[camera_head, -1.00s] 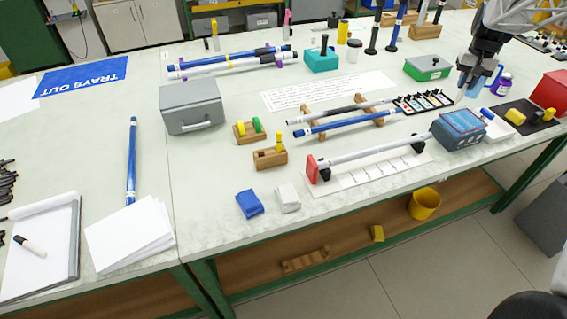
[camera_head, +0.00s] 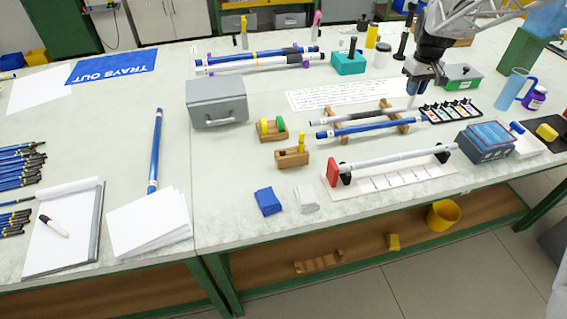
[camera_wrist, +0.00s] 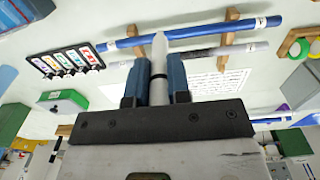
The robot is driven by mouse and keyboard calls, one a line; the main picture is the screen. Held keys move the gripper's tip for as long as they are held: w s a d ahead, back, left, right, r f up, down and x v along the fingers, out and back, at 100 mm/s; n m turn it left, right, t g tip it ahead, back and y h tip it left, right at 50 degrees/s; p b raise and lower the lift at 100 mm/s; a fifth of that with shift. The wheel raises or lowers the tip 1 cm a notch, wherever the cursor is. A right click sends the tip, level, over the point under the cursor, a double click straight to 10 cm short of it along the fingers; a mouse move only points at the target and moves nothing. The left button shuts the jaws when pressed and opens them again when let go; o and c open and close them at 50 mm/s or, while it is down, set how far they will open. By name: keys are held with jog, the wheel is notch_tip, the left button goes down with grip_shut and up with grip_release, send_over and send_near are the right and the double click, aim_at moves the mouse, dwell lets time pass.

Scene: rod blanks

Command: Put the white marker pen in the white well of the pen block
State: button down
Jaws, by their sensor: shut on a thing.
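My gripper (camera_head: 412,86) is over the back right of the bench, pointing down. It is shut on a slim white pen (camera_wrist: 160,48) with a tapered end and a dark band, held between the two blue fingers in the wrist view. The pen's lower end also shows under the gripper in the head view (camera_head: 411,101). A small wooden block (camera_head: 290,160) with a yellow upright piece stands mid-bench, left of the gripper. It looks like the pen block, but I cannot make out a white well. Another white pen with a black end (camera_head: 54,227) lies on the notepad.
A second wooden holder (camera_head: 272,135) and a grey box (camera_head: 217,103) stand left.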

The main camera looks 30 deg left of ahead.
jog(key=s+a+f+n, duration=0.3)
jog(key=s+a+n, duration=0.3)
jog(key=s+a, duration=0.7)
jog(key=s+a+f+n, duration=0.3)
jog(key=s+a+n, duration=0.4)
jog(key=s+a, duration=0.5)
jog(key=a, duration=0.4)
jog(key=shift+s+a+f+n, duration=0.25)
jog(key=shift+s+a+n, duration=0.05)
jog(key=shift+s+a, duration=0.1)
jog(key=shift+w, duration=0.1)
notch_tip(320, 180, down, 6)
jog(key=shift+f, duration=0.2)
jog(key=shift+f, duration=1.8)
jog(key=shift+f, duration=0.1)
